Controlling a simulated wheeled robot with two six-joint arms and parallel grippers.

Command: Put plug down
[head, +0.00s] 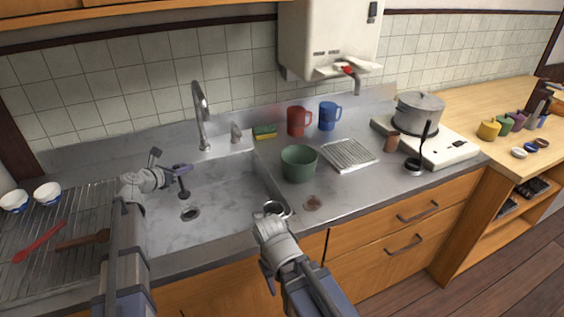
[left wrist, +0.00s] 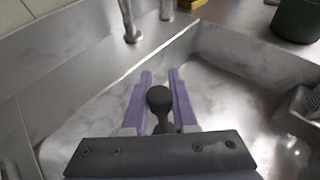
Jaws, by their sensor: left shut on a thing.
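My left gripper (head: 181,170) is over the sink (head: 232,195), shut on the dark plug (head: 184,190). The plug hangs below the fingers, above the sink floor and a little up and left of the drain (head: 190,213) in the picture. In the left wrist view the plug's round dark end (left wrist: 159,98) shows between the two purple fingers (left wrist: 160,90). The drain is out of sight there. My right gripper (head: 276,209) is at the sink's front right corner, by the counter edge; its fingers do not show clearly.
A green pot (head: 299,165) stands right of the sink. A sponge (head: 264,132), red mug (head: 298,121) and blue mug (head: 329,116) are behind it. The faucet (head: 201,115) rises at the back. A drying rack (head: 60,215) with bowls and utensils lies left.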

